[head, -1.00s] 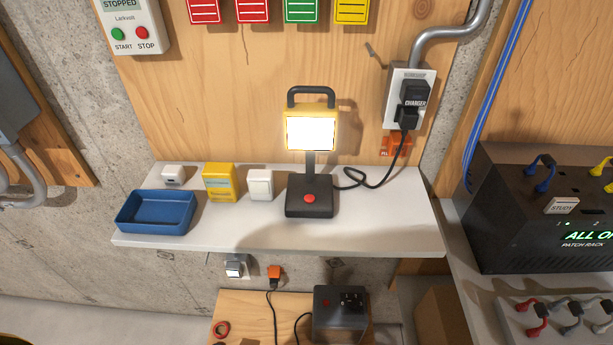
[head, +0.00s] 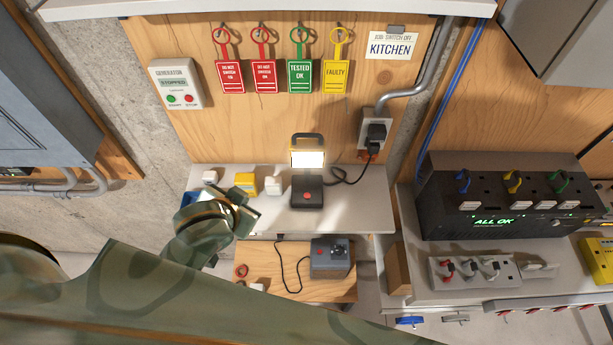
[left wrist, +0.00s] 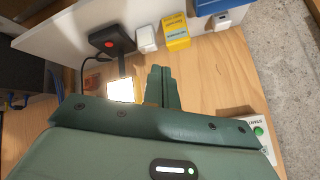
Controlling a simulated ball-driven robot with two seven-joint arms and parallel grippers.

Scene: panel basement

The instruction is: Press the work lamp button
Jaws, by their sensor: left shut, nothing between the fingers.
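The yellow work lamp (head: 308,158) stands on the white shelf, its panel glowing bright white. Its dark base (head: 306,184) carries the red button (head: 308,196) on top. In the left wrist view the base (left wrist: 98,38), red button (left wrist: 109,44) and glowing panel (left wrist: 120,91) show at the upper left. My left gripper (head: 248,200) is over the shelf's front, left of the lamp base and apart from the button. In the left wrist view its fingers (left wrist: 160,82) are shut and empty, beside the lamp panel. My right gripper is not in view.
A yellow box (head: 273,185) and white switch (head: 265,176) stand left of the lamp. A blue tray (head: 188,198) is partly hidden by my arm. A dark patch rack (head: 500,215) stands at right. The shelf right of the lamp is clear.

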